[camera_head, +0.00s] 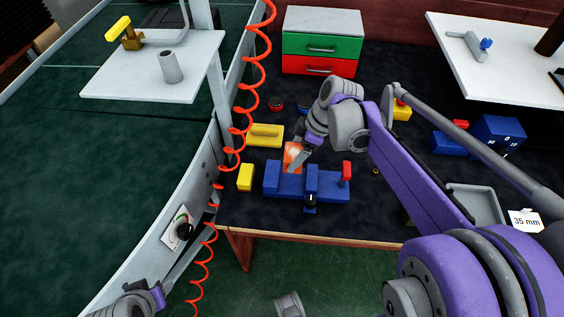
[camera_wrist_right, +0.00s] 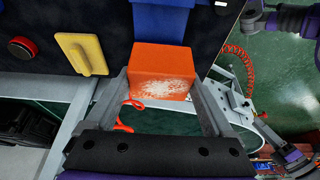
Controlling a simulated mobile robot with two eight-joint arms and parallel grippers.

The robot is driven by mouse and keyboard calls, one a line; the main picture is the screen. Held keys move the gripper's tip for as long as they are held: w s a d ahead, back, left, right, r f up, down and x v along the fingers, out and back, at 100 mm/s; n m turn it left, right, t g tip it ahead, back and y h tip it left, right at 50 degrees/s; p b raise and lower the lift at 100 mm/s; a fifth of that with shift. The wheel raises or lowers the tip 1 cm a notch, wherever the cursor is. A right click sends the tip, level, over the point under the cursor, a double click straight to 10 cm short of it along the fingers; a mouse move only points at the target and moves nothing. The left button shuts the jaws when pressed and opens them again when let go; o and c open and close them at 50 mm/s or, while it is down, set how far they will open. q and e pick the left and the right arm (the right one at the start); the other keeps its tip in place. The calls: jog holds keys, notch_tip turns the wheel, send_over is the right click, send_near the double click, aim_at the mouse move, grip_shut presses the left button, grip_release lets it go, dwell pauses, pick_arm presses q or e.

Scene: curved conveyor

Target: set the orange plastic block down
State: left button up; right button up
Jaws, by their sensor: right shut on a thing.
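The orange block (camera_head: 291,154) is held in my right gripper (camera_head: 297,159), just behind the blue fixture (camera_head: 284,184) on the dark table. In the right wrist view the orange block (camera_wrist_right: 162,62) sits between the two fingers of my right gripper (camera_wrist_right: 160,94), with a pale scuffed patch on its near face. The blue fixture (camera_wrist_right: 160,22) shows beyond the block there. I cannot tell whether the block touches the table or the fixture. My left gripper (camera_head: 178,262) is low at the left, by the conveyor's side panel, and its jaws are unclear.
A yellow block (camera_head: 245,177) and a yellow handled piece (camera_head: 265,135) lie left of the fixture. A red-tipped lever (camera_head: 346,171) stands at its right. A red coiled hose (camera_head: 236,130) hangs along the conveyor edge. A drawer box (camera_head: 321,42) stands behind, with dark tabletop before it.

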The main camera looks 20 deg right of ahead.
jog(key=shift+w, duration=0.3)
send_over(286, 180)
jog(key=s+d, duration=0.1)
jog(key=d, duration=0.1)
jog(key=f, duration=0.5)
jog(key=shift+s+a+b, duration=0.1)
jog(key=shift+a+b, duration=0.1)
jog(key=shift+b, duration=0.2)
pick_arm(q)
jog(key=shift+w+f+b, duration=0.2)
jog(key=shift+f+b, duration=0.1)
jog(key=shift+f, duration=0.4)
pick_arm(e)
jog(key=shift+f, duration=2.35)
pick_arm(q)
jog(key=shift+f, duration=0.1)
pick_arm(e)
jog(key=shift+f, duration=0.1)
